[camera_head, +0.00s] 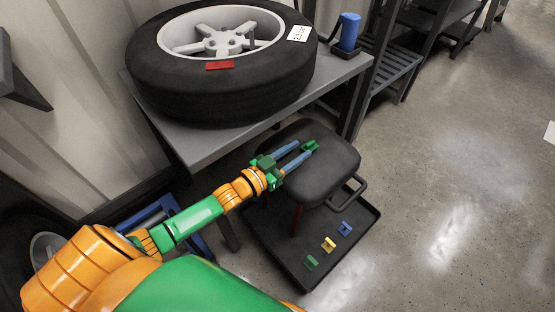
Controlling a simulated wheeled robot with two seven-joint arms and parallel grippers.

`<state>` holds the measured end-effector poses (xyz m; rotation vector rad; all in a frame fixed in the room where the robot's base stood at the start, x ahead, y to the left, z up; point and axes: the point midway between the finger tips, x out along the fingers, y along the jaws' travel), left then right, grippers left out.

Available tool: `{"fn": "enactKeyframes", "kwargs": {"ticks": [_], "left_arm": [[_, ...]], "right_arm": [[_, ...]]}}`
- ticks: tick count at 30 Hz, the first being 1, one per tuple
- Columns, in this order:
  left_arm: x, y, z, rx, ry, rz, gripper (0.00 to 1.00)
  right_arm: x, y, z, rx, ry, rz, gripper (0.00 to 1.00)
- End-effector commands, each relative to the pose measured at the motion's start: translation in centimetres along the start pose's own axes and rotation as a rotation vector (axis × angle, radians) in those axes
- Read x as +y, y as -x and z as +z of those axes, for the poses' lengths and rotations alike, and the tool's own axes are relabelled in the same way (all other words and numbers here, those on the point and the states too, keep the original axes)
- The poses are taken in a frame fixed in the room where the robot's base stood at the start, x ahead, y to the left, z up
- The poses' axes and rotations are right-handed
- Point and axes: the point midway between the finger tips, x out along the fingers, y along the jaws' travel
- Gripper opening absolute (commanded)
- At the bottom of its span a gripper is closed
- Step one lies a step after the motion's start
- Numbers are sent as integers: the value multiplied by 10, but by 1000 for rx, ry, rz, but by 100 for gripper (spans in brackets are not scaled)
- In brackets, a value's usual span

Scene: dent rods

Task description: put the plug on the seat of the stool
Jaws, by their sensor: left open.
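The stool has a dark rounded seat (329,172) and stands in front of the table. My left gripper (305,147) reaches over the seat with its two blue fingers apart. A small green piece (311,145) shows at the fingertips, over or on the seat; it may be the plug, but its shape is too small to tell. I cannot tell whether it touches the fingers. My right gripper is not in view.
A black tray (366,223) lies on the floor under the stool, with green (311,262), yellow (328,244) and blue (345,228) pieces. A tyred wheel (215,100) and a blue cylinder (349,32) are on the grey table (205,148).

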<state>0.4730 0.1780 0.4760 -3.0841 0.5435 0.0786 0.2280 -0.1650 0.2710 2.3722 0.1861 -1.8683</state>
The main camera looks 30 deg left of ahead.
Motion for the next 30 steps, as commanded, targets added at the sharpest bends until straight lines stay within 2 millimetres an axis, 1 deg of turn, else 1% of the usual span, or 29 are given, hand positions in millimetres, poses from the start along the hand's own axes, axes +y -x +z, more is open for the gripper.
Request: {"fn": "enactKeyframes", "kwargs": {"ticks": [1,6,9,12,16,30], "left_arm": [[0,12,-3,-7,1,-1,42],[0,58,-4,-7,1,0,42],[0,77,-2,-5,2,-1,42],[0,87,-1,-2,1,0,42],[0,91,-1,0,0,-1,42],[0,91,0,0,0,0,42]], "right_arm": [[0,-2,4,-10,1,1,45],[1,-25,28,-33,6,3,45],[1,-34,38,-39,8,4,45],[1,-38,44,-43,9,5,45],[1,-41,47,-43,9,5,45],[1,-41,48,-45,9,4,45]]}}
